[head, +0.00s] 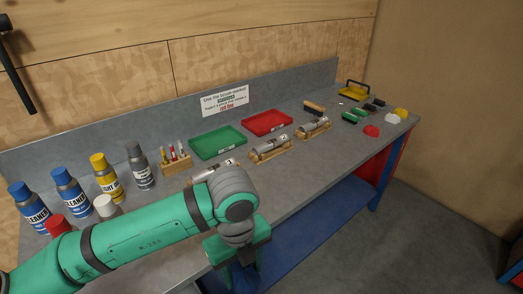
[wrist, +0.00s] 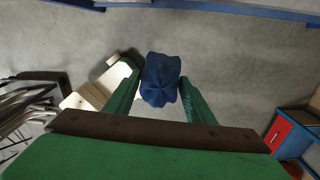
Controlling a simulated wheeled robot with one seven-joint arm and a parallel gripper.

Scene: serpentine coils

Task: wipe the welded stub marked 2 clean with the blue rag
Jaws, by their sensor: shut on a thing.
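The blue rag (wrist: 160,80) is bunched between the two green fingers of my gripper (wrist: 160,84) in the wrist view. My gripper (head: 244,278) hangs in front of the bench's front edge in the head view, low and away from the stubs; the rag is not clearly seen there. Three grey metal stubs lie on wooden cradles on the bench: a near one (head: 213,171) partly hidden by my arm, a middle one (head: 270,146) and a far one (head: 313,126). Each has a small white tag, too small to read surely.
Green (head: 218,142) and red (head: 267,122) trays lie behind the stubs. Spray cans and bottles stand at left, beside a wooden tool block (head: 176,164). Brushes and coloured blocks lie at the far right end. A sign (head: 226,101) is on the backboard.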

